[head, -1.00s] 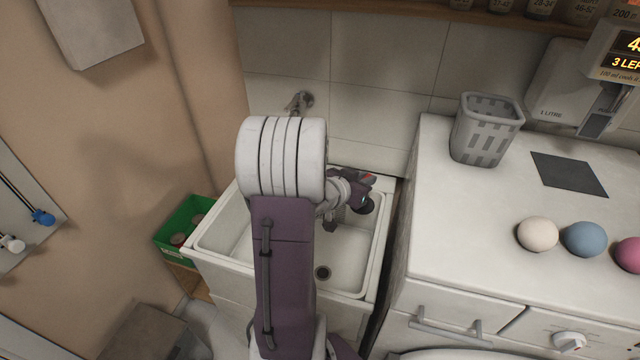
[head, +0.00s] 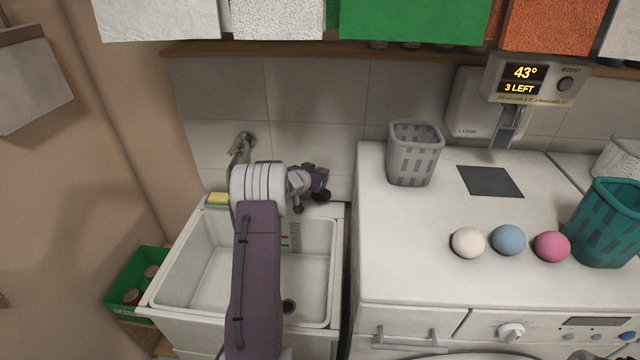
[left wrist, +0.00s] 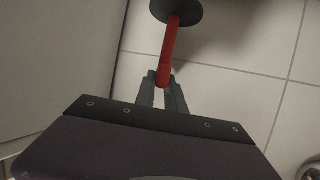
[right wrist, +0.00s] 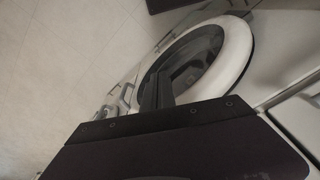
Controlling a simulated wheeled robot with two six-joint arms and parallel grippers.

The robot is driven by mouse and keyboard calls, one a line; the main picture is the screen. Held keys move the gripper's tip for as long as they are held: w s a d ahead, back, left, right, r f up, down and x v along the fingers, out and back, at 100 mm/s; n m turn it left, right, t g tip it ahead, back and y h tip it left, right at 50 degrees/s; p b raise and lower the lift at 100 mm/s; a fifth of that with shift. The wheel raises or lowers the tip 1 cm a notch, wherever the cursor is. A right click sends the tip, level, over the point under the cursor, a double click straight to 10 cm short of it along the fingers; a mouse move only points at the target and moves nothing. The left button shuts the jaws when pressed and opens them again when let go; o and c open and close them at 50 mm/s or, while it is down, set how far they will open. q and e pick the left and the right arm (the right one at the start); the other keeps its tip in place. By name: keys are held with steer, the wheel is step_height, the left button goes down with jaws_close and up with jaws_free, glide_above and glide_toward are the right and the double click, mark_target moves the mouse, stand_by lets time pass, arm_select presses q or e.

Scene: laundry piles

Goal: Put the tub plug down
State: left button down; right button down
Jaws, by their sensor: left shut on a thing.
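The tub plug has a red handle and a dark disc. In the left wrist view its handle (left wrist: 171,45) runs up from my left gripper (left wrist: 165,84), whose fingers are shut on the handle's near end. In the head view my left gripper (head: 312,186) is in front of the tiled wall, at the back right corner of the white sink (head: 155,290). The plug shows there only as a small dark and red spot. My right gripper (right wrist: 157,90) appears shut and empty in the right wrist view; it is out of the head view.
A yellow sponge (head: 218,199) lies on the sink's back left rim, near the tap (head: 240,150). The white counter (head: 400,260) on the right holds a grey basket (head: 414,155), a dark mat (head: 490,181), three balls and a teal basket (head: 606,225). A green crate (head: 122,292) stands left.

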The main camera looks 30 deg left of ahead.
mark_target(320, 194)
arm_select(q)
step_height(320, 194, down, 6)
steer(key=shift+r, duration=0.15)
steer(key=shift+w+a+f, duration=0.15)
steer(key=shift+f, duration=0.15)
steer(key=shift+f, duration=0.1)
steer(key=c, duration=1.4)
jaws_free()
